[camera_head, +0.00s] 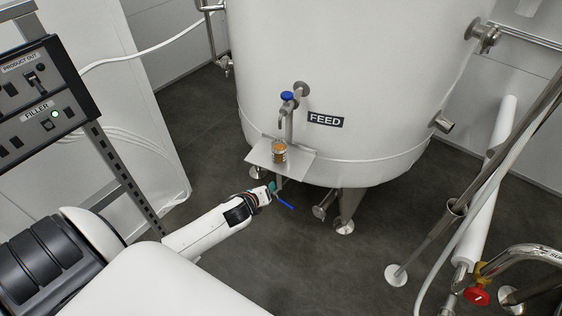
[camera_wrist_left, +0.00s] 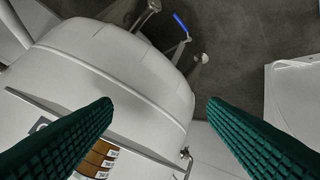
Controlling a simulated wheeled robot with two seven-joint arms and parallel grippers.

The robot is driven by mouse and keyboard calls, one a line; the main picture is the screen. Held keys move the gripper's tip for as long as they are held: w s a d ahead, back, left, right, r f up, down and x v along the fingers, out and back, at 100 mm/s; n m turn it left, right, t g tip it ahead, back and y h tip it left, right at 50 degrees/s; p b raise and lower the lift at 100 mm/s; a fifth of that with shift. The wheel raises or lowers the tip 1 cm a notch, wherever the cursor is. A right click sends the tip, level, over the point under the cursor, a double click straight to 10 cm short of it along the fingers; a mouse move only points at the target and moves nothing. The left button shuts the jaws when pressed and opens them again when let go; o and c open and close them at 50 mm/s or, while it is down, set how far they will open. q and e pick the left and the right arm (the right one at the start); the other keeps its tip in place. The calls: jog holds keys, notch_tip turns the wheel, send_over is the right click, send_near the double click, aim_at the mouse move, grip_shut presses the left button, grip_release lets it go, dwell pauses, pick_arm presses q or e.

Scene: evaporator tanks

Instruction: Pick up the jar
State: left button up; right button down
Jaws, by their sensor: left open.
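The jar (camera_head: 279,151) is small, with amber contents, and stands upright on a small metal shelf (camera_head: 300,163) at the front of the tank, below a tap. My left gripper (camera_head: 270,187) is just below and in front of the shelf, apart from the jar. In the left wrist view its two green ribbed fingers are spread wide with nothing between their tips (camera_wrist_left: 159,103). There the jar (camera_wrist_left: 98,158) shows low in the picture, beside the left finger, which partly hides it; a pale label with dark print shows on it. My right gripper is not in view.
The white tank (camera_head: 350,80), marked FEED, stands behind the shelf. The blue-topped tap (camera_head: 287,97) hangs above the jar. A blue handle (camera_head: 285,206) is close to my left gripper. A control panel (camera_head: 40,95) stands at left; pipes and a red valve (camera_head: 477,296) at right.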

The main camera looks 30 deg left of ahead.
aim_at(281, 147)
pick_arm(q)
jog(key=w+r+m+t+b, duration=0.1)
jog(key=w+r+m, duration=0.15)
jog(key=r, duration=0.25)
jog(key=w+r+m+t+b, duration=0.1)
jog(key=r+m+t, duration=0.1)
jog(key=r+m, duration=0.3)
jog(key=shift+n, duration=0.55)
jog(key=x, duration=0.3)
jog(key=d+x, duration=0.1)
jog(key=x, duration=0.1)
jog(key=shift+w+r, duration=0.25)
jog(key=shift+r, duration=0.05)
jog(key=shift+w+a+f, duration=0.2)
jog(key=shift+w+f, duration=0.05)
jog(key=shift+w, duration=0.2)
jog(key=x, duration=0.3)
jog(key=f+x, duration=0.1)
jog(key=x, duration=0.1)
jog(key=shift+s+d, duration=0.1)
jog(key=shift+d, duration=0.2)
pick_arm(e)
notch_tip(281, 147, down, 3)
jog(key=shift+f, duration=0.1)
pick_arm(q)
jog(key=c, duration=1.2)
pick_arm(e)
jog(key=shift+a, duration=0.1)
pick_arm(q)
jog(key=shift+r, duration=0.2)
